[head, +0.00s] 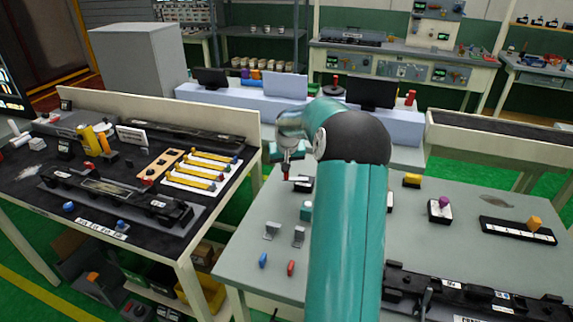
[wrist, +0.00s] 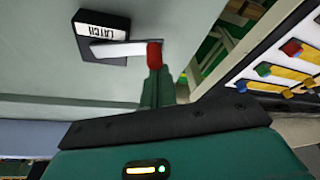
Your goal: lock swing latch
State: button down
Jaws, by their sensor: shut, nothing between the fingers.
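The swing latch is a black block with a white label reading LATCH (wrist: 103,28), upside down in the wrist view. A pale lever (wrist: 118,49) runs sideways from it to a red knob (wrist: 154,56). My gripper (wrist: 156,78) is shut, with its green fingertips right at the red knob; I cannot tell whether they touch it. Nothing shows between the fingers. In the head view the dark latch block (head: 303,185) sits on the grey table, left of my teal arm. My gripper (head: 286,163) is above its left side, partly hidden by my wrist.
The grey table (head: 250,232) also holds a block with a purple knob (head: 443,204), a slider with an orange knob (head: 534,223), and blue (head: 263,260) and red (head: 291,268) pegs. A black-topped workbench (head: 30,185) stands to the left, across a gap.

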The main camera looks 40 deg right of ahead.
jog(key=n, duration=0.1)
jog(key=s+a+n, duration=0.1)
jog(key=n+y, duration=0.1)
jog(key=shift+s+a+n, duration=0.25)
jog(key=shift+s+n, duration=0.1)
jog(key=shift+n, duration=0.05)
jog(key=s+n, duration=0.1)
jog(key=a+n+y, duration=0.1)
jog(key=n, duration=0.1)
jog(key=shift+s+n+t, duration=0.3)
jog(key=shift+s, duration=0.1)
jog(key=shift+s+a+n+y, duration=0.15)
jog(key=shift+s+n+y, duration=0.35)
jog(key=shift+n, duration=0.4)
jog(key=s+n, duration=0.1)
jog(key=n, duration=0.1)
jog(key=s+n+y, duration=0.1)
jog(key=shift+s+n, duration=0.1)
jog(key=shift+n, duration=0.3)
jog(key=shift+s, duration=0.45)
jog(key=w+a, duration=0.2)
jog(key=w, duration=0.1)
jog(key=shift+w+a+r, duration=0.15)
jog(key=shift+w+a, duration=0.15)
jog(key=shift+a, duration=0.05)
jog(key=v, duration=1)
jog(key=shift+d, duration=0.4)
